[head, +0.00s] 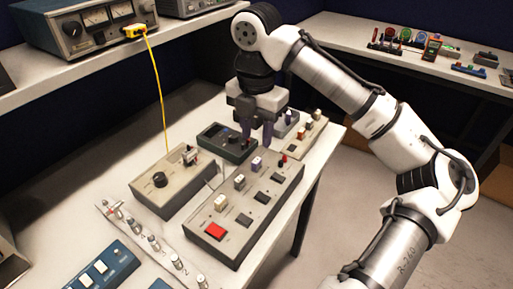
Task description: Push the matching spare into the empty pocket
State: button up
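A long grey panel (256,228) lies on the table, with a row of small cream and pale switch blocks (240,181) and a row of dark square recesses (262,197). Which recess is the empty pocket, I cannot tell. A smaller beige tray (297,152) behind it on the right holds small blocks, including a brown one (302,134) and a pale one (309,126). They may be spares.
A dark meter box (228,143) and a grey box with a black knob (172,182) stand left of the panel. A yellow cable (158,90) hangs from the shelf instrument. A metal strip with several connectors (155,243) and a blue box (103,269) lie in front.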

notch_tip(320, 180, up, 6)
jog(key=shift+r, duration=0.25)
dwell(0.4)
